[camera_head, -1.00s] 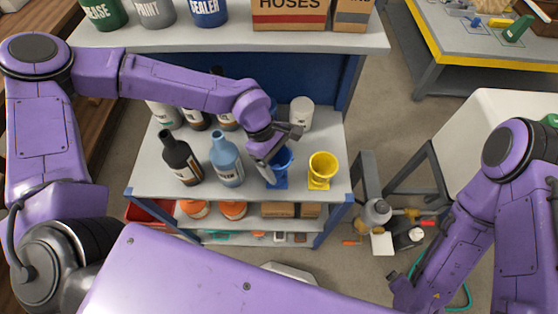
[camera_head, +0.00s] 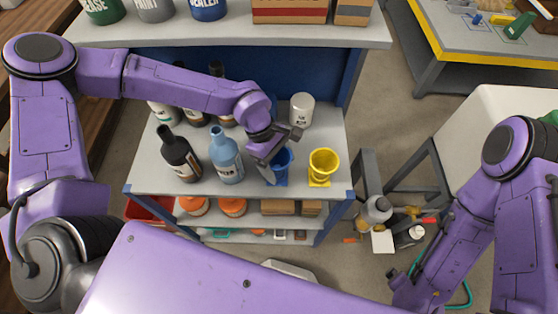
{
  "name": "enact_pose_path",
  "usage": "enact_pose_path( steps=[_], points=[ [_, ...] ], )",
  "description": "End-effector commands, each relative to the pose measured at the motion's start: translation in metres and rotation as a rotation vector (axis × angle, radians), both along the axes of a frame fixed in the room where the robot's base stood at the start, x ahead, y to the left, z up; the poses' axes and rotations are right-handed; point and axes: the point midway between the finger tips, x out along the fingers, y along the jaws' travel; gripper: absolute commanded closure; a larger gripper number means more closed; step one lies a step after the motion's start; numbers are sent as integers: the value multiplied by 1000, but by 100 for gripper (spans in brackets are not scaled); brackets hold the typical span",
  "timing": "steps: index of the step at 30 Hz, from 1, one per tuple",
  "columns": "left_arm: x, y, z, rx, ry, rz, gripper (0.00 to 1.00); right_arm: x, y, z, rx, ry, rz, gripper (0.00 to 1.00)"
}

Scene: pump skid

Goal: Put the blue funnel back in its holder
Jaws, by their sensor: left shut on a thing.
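The blue funnel (camera_head: 283,163) is at the front of the shelf's middle board, between a light blue bottle and a yellow funnel. My left gripper (camera_head: 268,160) reaches down from behind and is shut on the funnel's left side. A blue base (camera_head: 280,182) shows under the funnel; I cannot tell whether the funnel is seated in it or just above it. The gripper hides part of the funnel's left rim.
A yellow funnel (camera_head: 323,164) stands in a yellow holder just right of the blue one. A light blue bottle (camera_head: 226,157) and a black bottle (camera_head: 180,156) stand to the left. A white can (camera_head: 301,110) stands behind. The upper shelf (camera_head: 230,35) overhangs the back.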

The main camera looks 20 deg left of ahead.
Motion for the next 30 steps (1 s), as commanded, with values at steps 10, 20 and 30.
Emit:
enact_pose_path(
  steps=[10,20,30],
  points=[
    [0,0,-7,0,-1,0,66,0,0,-4,0,0,0,0],
    [0,0,-14,0,0,0,66,0,0,-7,0,0,0,0],
    [0,0,-15,0,0,0,4,0,0,-7,0,0,0,0]
  ],
)
